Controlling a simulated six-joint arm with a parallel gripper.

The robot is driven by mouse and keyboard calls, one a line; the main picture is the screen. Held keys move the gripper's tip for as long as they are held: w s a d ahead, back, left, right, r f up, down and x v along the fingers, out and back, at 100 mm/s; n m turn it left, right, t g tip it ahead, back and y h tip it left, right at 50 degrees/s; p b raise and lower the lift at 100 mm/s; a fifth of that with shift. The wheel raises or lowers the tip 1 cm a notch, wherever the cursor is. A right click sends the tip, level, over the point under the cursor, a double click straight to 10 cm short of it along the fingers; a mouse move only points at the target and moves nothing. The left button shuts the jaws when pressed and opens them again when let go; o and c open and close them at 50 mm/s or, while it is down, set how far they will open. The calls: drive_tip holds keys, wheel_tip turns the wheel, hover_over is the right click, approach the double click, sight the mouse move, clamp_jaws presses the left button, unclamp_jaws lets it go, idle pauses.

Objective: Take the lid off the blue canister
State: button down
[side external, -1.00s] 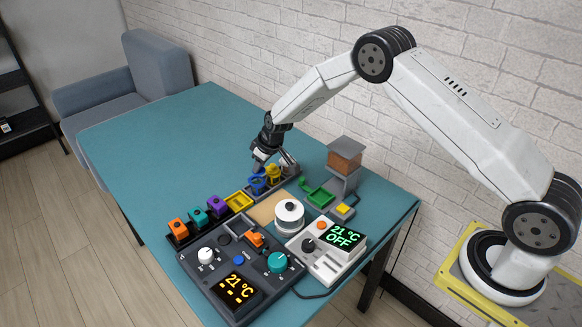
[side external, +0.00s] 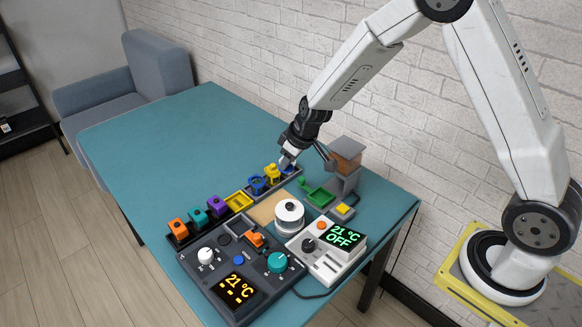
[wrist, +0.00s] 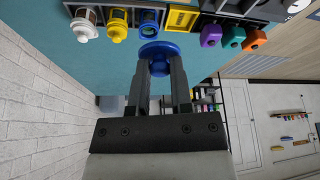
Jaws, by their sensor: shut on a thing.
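The round blue lid (wrist: 158,48) sits between the two fingertips of my gripper (wrist: 159,66) in the wrist view, and my gripper is shut on it. The blue canister (wrist: 149,27) stands apart from the lid in its rack, with its top uncovered. In the side view, the blue canister (side external: 257,186) stands at the left of the yellow canister (side external: 271,174). My gripper (side external: 288,158) is at the rack's right end there, up and right of the blue canister. The lid cannot be made out clearly in the side view.
A yellow tray (side external: 239,200) and purple, teal and orange blocks continue the row. A hopper (side external: 346,158), a white round device (side external: 289,217) and control panels (side external: 240,275) stand nearby. The table's far left is clear.

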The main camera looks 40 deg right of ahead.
drive_tip(key=shift+s+r, duration=0.3)
drive_tip(key=shift+s, duration=0.45)
drive_tip(key=shift+s+f, duration=0.1)
idle(0.3)
drive_tip(key=s+a+f+n+g+y, duration=0.1)
drive_tip(key=n, duration=0.2)
drive_tip(key=s+f+n+y, duration=0.1)
drive_tip(key=s+n, duration=0.1)
drive_tip(key=n, duration=0.1)
drive_tip(key=s+a+f+n+g, duration=0.1)
drive_tip(key=s+f+n, duration=0.1)
drive_tip(key=n, duration=0.1)
drive_tip(key=shift+s+a+n+g+y, duration=0.15)
drive_tip(key=shift+a+n+g+y, duration=0.15)
drive_tip(key=shift+a+n+y, duration=0.1)
drive_tip(key=shift+s+a+f+n+g, duration=0.3)
drive_tip(key=shift+s+n, duration=0.1)
drive_tip(key=shift+n, duration=0.45)
drive_tip(key=shift+s+a+f+n+g, duration=0.2)
drive_tip(key=shift+s+a+n+g, duration=0.15)
drive_tip(key=shift+n, duration=0.5)
drive_tip(key=shift+d, duration=0.1)
